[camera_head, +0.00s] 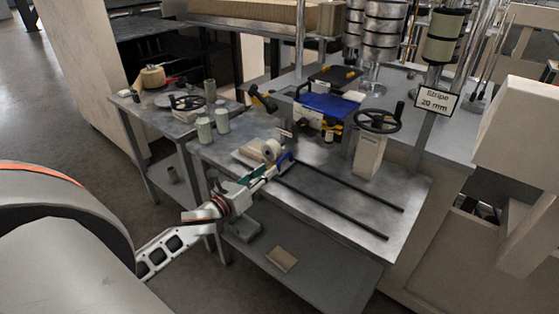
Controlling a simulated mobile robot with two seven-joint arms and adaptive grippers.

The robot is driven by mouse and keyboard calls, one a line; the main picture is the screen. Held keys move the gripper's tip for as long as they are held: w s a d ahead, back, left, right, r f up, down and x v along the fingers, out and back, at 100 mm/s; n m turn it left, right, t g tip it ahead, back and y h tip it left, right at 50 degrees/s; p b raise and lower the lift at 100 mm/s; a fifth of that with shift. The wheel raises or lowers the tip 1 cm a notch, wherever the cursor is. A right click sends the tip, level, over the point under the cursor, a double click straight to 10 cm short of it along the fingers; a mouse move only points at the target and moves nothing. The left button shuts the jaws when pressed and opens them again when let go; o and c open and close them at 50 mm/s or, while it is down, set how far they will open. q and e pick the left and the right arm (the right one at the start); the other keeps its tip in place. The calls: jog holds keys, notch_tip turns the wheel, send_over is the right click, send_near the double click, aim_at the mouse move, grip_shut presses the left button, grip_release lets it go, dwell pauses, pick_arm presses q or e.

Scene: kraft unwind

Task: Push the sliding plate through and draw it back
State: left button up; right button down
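A blue plate (328,105) lies at the back of the metal table, with black and yellow parts at its edges. I cannot tell for sure whether it is the sliding plate. Two dark parallel rails (345,212) run across the table top toward its front right edge. My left gripper (277,168) is over the left part of the table, at the left ends of the rails. My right gripper is out of view.
A black handwheel (378,121) on a pale post stands at the table's right. Pale green jars (204,130) stand on the side table to the left. A sign (437,101) rises behind on the right.

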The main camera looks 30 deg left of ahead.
aim_at(280, 160)
pick_arm(q)
jog(key=shift+m, duration=0.7)
jog(key=shift+w, duration=0.3)
jog(key=w, duration=0.7)
jog(key=shift+w+d+p, duration=0.1)
jog(key=shift+d+p, duration=0.2)
jog(key=shift+p, duration=0.05)
